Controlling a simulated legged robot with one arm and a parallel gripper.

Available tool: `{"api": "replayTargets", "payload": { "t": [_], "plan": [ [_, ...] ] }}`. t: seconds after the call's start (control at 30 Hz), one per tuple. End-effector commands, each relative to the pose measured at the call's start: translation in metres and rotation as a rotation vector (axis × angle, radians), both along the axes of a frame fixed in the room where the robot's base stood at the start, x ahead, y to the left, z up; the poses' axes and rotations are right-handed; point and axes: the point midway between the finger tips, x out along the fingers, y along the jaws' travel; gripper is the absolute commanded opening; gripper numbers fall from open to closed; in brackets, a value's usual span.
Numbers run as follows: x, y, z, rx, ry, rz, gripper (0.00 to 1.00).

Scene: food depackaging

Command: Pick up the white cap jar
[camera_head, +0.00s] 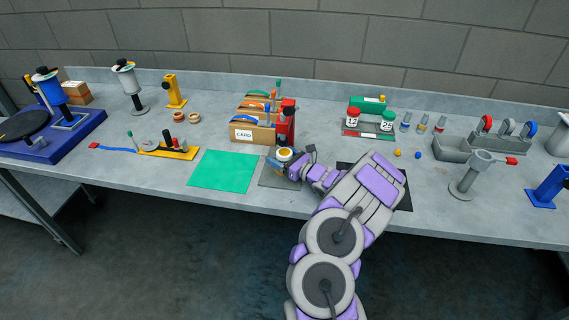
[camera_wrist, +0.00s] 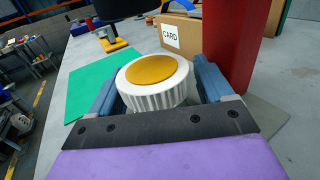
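The white cap jar (camera_wrist: 155,82) has a ribbed white cap with an orange-yellow disc on top; its lower part is hidden. In the head view the jar (camera_head: 284,155) stands at the grey mat between the green mat and the black mat. My gripper (camera_wrist: 158,88) is at the jar, with one blue finger on each side of the cap. The fingers lie very close to the cap's sides; I cannot tell whether they press on it. In the head view my gripper (camera_head: 286,164) reaches the jar from the right and partly hides it.
A red post (camera_wrist: 230,45) stands close beyond my right finger; the red stand (camera_head: 287,122) shows behind the jar. A CARD box (camera_head: 252,133) is behind it. The green mat (camera_head: 222,171) is bare. Jars with red and green lids stand at the right.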

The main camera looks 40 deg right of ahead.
Motion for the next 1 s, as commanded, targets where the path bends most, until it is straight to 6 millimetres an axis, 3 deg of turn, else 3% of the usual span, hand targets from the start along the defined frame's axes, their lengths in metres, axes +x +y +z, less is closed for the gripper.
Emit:
{"api": "replayTargets", "payload": {
  "t": [0.07,0.53,0.77,1.0],
  "plan": [
    [0.000,0.000,0.000,0.000,0.000,0.000,0.72],
    [0.000,0.000,0.000,0.000,0.000,0.000,0.27],
    [0.000,0.000,0.001,0.000,0.000,0.000,0.27],
    [0.000,0.000,0.017,-0.001,-0.002,0.000,0.27]
  ]
}}
